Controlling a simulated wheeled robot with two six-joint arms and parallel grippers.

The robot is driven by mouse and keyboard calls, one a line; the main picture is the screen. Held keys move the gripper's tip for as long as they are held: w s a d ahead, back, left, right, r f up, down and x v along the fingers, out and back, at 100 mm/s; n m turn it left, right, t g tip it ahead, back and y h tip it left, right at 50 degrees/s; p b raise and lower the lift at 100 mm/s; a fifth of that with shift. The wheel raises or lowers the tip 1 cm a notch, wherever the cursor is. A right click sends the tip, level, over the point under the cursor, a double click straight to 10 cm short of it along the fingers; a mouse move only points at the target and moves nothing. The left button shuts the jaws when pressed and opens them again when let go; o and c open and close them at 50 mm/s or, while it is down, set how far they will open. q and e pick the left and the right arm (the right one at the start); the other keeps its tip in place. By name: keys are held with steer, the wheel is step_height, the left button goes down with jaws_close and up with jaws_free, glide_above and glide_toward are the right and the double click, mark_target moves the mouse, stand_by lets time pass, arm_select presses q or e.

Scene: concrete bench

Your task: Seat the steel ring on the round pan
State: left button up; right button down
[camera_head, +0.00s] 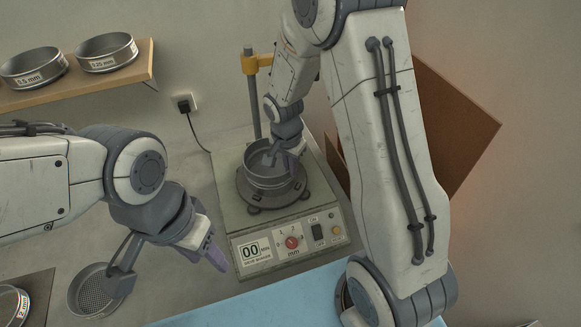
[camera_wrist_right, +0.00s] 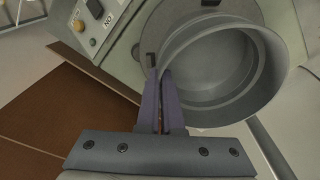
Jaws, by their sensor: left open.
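The steel ring (camera_head: 258,160) is a short, open grey cylinder above the round pan (camera_head: 272,185) on the shaker machine. My right gripper (camera_head: 291,160) is at the ring's right side. In the right wrist view, the right gripper's fingers (camera_wrist_right: 160,88) are close together on the wall of the steel ring (camera_wrist_right: 264,60). The ring looks lined up over the pan in the head view. I cannot tell whether it rests flush, as the arm and wall hide part of the joint. My left gripper (camera_head: 212,255) is open and empty, left of the machine's front.
The machine (camera_head: 228,188) has a front panel and a post with a yellow clamp (camera_head: 257,62). A mesh sieve (camera_head: 88,292) lies below my left wrist. Two labelled sieves (camera_head: 106,50) stand on a wooden shelf (camera_head: 100,88). A blue mat (camera_head: 250,305) lies in front.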

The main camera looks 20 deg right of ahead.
steer(key=shift+f+b, duration=0.4)
stand_by(0.3)
steer(key=c, duration=1)
jaws_free()
steer(key=shift+r, duration=0.1)
steer(key=r, duration=0.3)
steer(key=r+b, duration=0.1)
steer(key=r, duration=0.3)
steer(key=a+r, duration=0.1)
steer(key=r, duration=0.2)
steer(key=shift+s+r+b, duration=0.15)
steer(key=shift+s+b, duration=0.2)
steer(key=shift+s, duration=0.05)
